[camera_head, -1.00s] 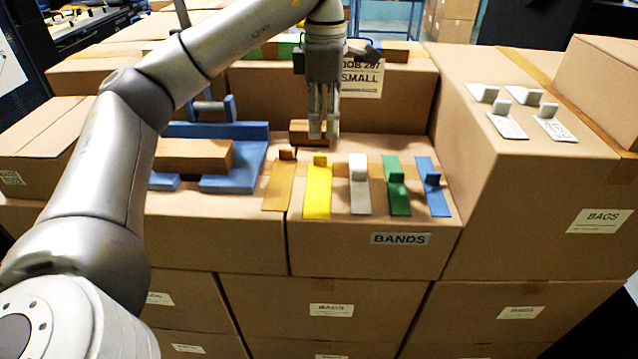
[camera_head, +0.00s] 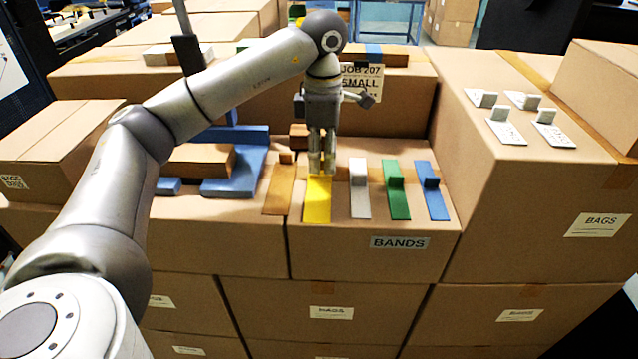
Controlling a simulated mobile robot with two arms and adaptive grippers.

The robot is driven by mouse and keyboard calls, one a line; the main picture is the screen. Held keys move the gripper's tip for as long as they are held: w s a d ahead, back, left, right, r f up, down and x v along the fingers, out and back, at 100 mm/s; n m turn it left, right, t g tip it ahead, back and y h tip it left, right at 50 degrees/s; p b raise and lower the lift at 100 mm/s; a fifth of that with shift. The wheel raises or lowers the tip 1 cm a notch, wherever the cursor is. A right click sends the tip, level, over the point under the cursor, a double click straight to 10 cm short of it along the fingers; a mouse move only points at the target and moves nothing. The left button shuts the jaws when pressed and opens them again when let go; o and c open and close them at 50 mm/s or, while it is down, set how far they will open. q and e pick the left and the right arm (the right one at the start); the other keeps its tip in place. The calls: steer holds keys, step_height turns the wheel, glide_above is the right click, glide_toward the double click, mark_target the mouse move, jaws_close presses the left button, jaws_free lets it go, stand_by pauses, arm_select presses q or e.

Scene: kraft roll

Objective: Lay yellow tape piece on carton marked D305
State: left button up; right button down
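The yellow tape piece (camera_head: 317,201) lies flat on the carton labelled BANDS (camera_head: 372,258), leftmost in a row with white, green and blue pieces. My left gripper (camera_head: 321,168) points down over its far end. The fingertips hide its raised tab, and I cannot tell whether they grip it or only stand around it. No marking D305 is readable on any carton here. My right gripper is not in view.
White (camera_head: 359,195), green (camera_head: 397,196) and blue (camera_head: 432,196) pieces stand close on the right, each with a raised tab. A brown strip (camera_head: 280,190) lies to the left. A taller carton (camera_head: 545,200) with several white tags rises at the right.

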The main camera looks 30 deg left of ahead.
mark_target(322, 184)
arm_select(q)
steer(key=shift+c, duration=0.2)
jaws_close()
steer(key=shift+r, duration=0.1)
steer(key=shift+w+r, duration=0.1)
steer(key=shift+r, duration=0.55)
steer(key=s+d+r+b, duration=0.1)
steer(key=s+d+r, duration=0.6)
steer(key=s+r, duration=0.4)
steer(key=shift+s+d+r, duration=0.2)
steer(key=shift+s+r, duration=0.05)
steer(key=shift+s, duration=0.35)
